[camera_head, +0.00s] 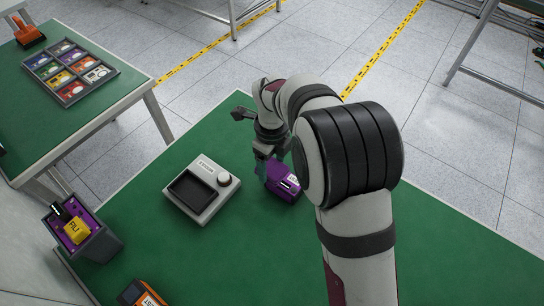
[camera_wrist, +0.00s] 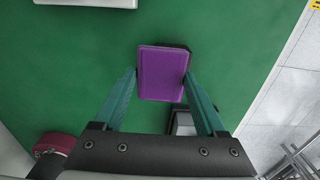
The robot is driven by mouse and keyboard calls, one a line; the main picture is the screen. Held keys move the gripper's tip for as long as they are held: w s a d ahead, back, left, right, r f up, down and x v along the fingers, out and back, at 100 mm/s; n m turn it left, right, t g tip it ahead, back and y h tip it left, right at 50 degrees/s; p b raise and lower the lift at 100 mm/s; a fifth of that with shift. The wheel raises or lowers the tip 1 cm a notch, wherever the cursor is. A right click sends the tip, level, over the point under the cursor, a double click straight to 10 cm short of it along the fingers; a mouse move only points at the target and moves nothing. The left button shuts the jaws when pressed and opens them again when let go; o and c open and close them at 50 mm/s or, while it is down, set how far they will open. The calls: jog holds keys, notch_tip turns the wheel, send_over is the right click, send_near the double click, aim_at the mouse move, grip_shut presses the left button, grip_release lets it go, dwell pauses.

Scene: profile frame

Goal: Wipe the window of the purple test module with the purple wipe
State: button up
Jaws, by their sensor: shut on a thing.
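The purple test module (camera_head: 283,184), a box with a white label, is at my gripper (camera_head: 272,163) in the head view. In the wrist view its plain purple face (camera_wrist: 162,73) lies between the two teal fingertips of my gripper (camera_wrist: 160,82), which are shut on its sides. Its window is not clear in either view, and I cannot tell whether it touches the table. I cannot make out the purple wipe with certainty. One small purple item (camera_head: 63,47) sits in the tray on the far left table.
A grey device (camera_head: 207,205) with a dark recess and a round knob stands left of my gripper. A grey bin (camera_head: 95,246) with purple inside holds a yellow item. An orange device (camera_head: 143,292) is at the front edge. A tray (camera_head: 102,80) holds several coloured items.

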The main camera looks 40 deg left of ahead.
notch_tip(320, 180, down, 3)
jog(key=shift+r, duration=0.15)
jog(key=shift+w+f, duration=0.2)
jog(key=shift+f, duration=0.1)
jog(key=shift+w, duration=0.4)
jog(key=shift+c, duration=0.5)
jog(key=shift+w, duration=1.45)
jog(key=shift+s+f, duration=0.1)
jog(key=shift+s, duration=1.9)
jog(key=shift+r, duration=4.15)
